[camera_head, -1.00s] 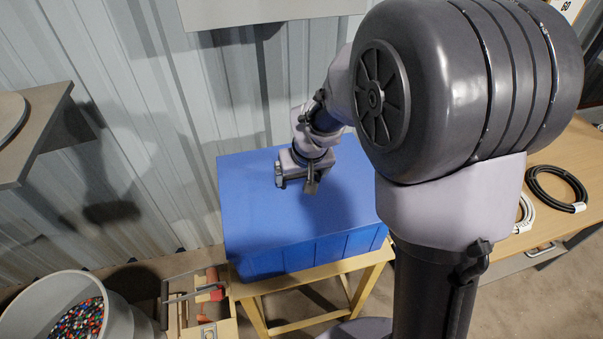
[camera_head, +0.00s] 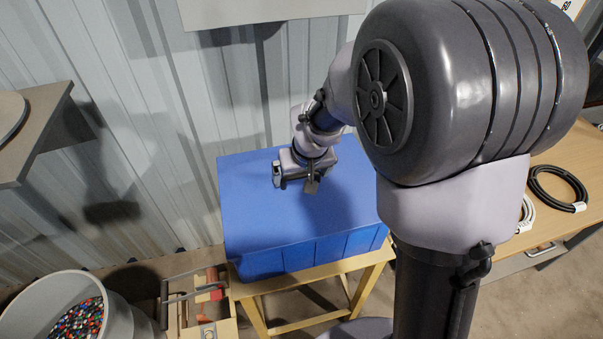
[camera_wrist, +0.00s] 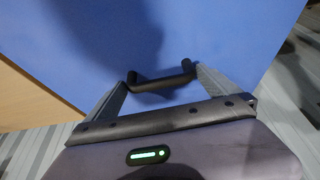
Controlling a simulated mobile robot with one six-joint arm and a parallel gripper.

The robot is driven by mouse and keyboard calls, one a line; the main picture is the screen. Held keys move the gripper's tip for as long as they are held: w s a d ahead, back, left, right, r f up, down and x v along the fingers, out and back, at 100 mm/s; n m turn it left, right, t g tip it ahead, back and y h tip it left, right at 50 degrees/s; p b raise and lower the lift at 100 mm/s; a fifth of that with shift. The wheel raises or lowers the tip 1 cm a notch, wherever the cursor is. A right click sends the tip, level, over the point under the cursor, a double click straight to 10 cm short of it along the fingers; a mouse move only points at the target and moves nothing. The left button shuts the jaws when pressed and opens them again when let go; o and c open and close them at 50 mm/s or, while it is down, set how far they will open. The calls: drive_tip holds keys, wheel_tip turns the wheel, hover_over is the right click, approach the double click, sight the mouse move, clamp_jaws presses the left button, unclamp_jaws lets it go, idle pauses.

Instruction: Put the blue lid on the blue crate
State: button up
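The blue lid (camera_head: 265,205) lies flat over the top of the blue crate (camera_head: 305,255), which stands on a wooden stand, in the head view. No gap shows between lid and crate on the side facing me. The lid's black handle (camera_wrist: 160,80) shows in the wrist view. My gripper (camera_wrist: 160,80) is down at the lid, one finger beyond each end of the handle. The fingers stand apart with thin gaps at the handle's ends. In the head view my gripper (camera_head: 296,184) sits above the lid's middle; the handle is hidden there.
The yellow wooden stand (camera_head: 370,265) carries the crate. A grey bucket of coloured bits (camera_head: 118,315) and a wooden tool box (camera_head: 230,318) stand at lower left. A grey shelf (camera_head: 40,130) juts out at left. A wooden table (camera_head: 560,150) with cable coils is at right.

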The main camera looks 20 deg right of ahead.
drive_tip(key=p+v, duration=0.6)
drive_tip(key=v, duration=1.1)
drive_tip(key=s+a+m+y+b, duration=0.1)
drive_tip(key=s+a+m+b, duration=0.1)
drive_tip(key=s, duration=0.7)
drive_tip(key=s+a+f+m+t+y+b, duration=0.1)
drive_tip(key=s+b, duration=0.3)
drive_tip(key=s, duration=0.5)
drive_tip(key=shift+a+m, duration=0.45)
drive_tip(key=shift+m, duration=0.25)
drive_tip(key=shift+f, duration=0.15)
